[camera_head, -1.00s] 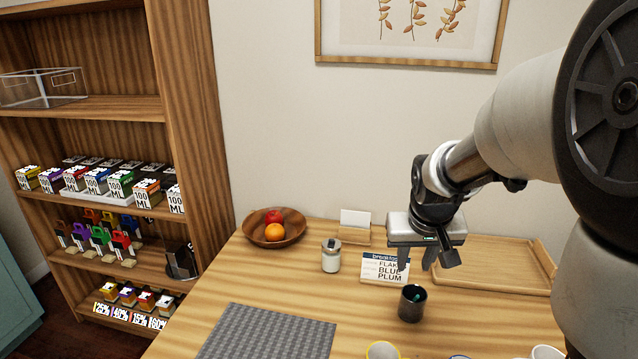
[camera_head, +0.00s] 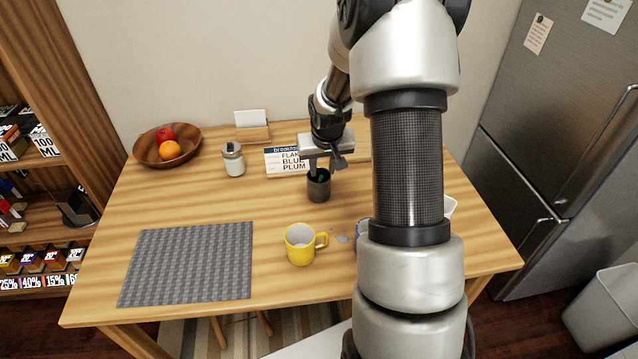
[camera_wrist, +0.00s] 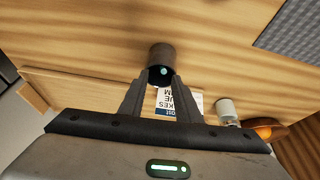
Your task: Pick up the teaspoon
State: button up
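A dark cup (camera_head: 318,190) stands on the wooden table, and it also shows in the wrist view (camera_wrist: 161,55). A small teal thing (camera_wrist: 163,71) shows inside its mouth; it may be the end of the teaspoon, but it is too small to tell. My gripper (camera_head: 322,171) is just above the cup, pointing down. In the wrist view its two fingers (camera_wrist: 161,82) are apart with nothing clearly between them, and the cup's mouth lies beyond the tips.
A menu card (camera_head: 284,161) stands close behind the cup. A lidded jar (camera_head: 233,159), a fruit bowl (camera_head: 140,150) and a card holder (camera_head: 253,132) are at the back left. A yellow mug (camera_head: 299,245) and grey mat (camera_head: 190,262) are in front. My arm hides the table's right side.

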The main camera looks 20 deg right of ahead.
aim_at(320, 176)
jog(key=shift+x, duration=2.75)
jog(key=shift+w+a, duration=0.15)
jog(key=shift+a, duration=0.05)
jog(key=shift+f, duration=0.1)
grip_shut()
